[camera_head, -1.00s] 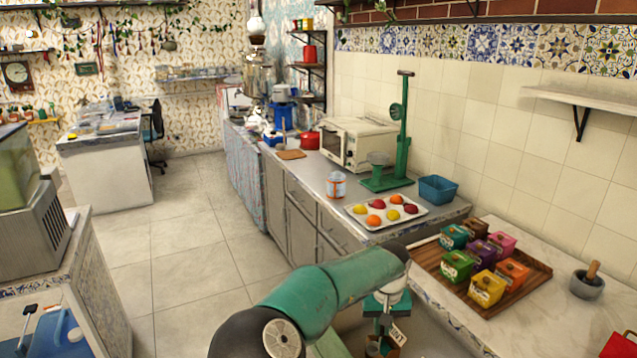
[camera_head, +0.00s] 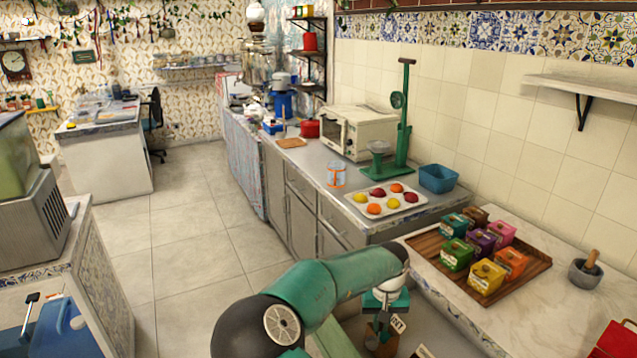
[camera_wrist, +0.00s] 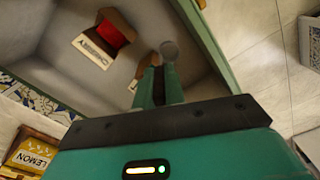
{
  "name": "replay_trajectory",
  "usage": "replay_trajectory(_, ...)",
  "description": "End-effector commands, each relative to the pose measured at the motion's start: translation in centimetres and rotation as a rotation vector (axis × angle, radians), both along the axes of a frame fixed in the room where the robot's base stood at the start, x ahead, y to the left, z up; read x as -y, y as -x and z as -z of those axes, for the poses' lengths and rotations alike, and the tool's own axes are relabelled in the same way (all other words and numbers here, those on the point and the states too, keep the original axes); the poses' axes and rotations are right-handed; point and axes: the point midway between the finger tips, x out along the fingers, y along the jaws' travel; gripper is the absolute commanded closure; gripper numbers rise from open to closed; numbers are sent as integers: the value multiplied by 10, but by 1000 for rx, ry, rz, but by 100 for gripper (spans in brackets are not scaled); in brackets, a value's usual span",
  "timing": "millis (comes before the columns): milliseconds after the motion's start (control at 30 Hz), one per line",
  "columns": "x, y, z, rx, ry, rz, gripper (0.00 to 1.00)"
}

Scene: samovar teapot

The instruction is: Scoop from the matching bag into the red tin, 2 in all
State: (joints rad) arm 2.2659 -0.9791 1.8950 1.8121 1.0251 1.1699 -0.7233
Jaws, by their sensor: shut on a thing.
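My gripper (camera_wrist: 159,82) is shut on a scoop, whose round grey end (camera_wrist: 168,50) shows just beyond the fingertips in the wrist view. My gripper also shows at the bottom of the head view (camera_head: 387,302). Below it, a brown bag labelled CHERRY (camera_wrist: 103,38), with red contents, sits in a grey bin. A second brown bag (camera_wrist: 150,62) is partly hidden behind the fingers. In the head view a bag label (camera_head: 398,325) reads "INT", its start hidden. A red box-like thing (camera_head: 617,340), perhaps the red tin, is cut off at the lower right.
A wooden tray (camera_head: 425,241) holds several coloured tins on the marble counter. The yellow LEMON tin (camera_wrist: 28,155) shows in the wrist view. A grey mortar (camera_head: 584,274) stands right of the tray. The bin's green rim (camera_wrist: 205,40) runs beside the gripper.

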Motion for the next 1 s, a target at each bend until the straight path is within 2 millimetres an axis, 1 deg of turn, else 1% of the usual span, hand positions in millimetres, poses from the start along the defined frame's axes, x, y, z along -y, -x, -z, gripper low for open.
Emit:
replay_trajectory(33,-1,-1,-12,3,-3,-1,100)
replay_trajectory(200,-1,-1,-46,3,-2,-1,100)
replay_trajectory(467,-3,-4,15,-2,0,-7,100)
replay_trajectory(700,-1,-2,76,-2,1,-2,100)
replay_trajectory(767,-1,0,88,-3,0,-2,100)
replay_trajectory(800,0,0,92,-1,1,0,100)
replay_trajectory(867,0,0,92,1,1,0,100)
replay_trajectory(933,-1,-1,82,3,-2,-1,100)
replay_trajectory(1000,-1,-1,65,5,-2,-1,100)
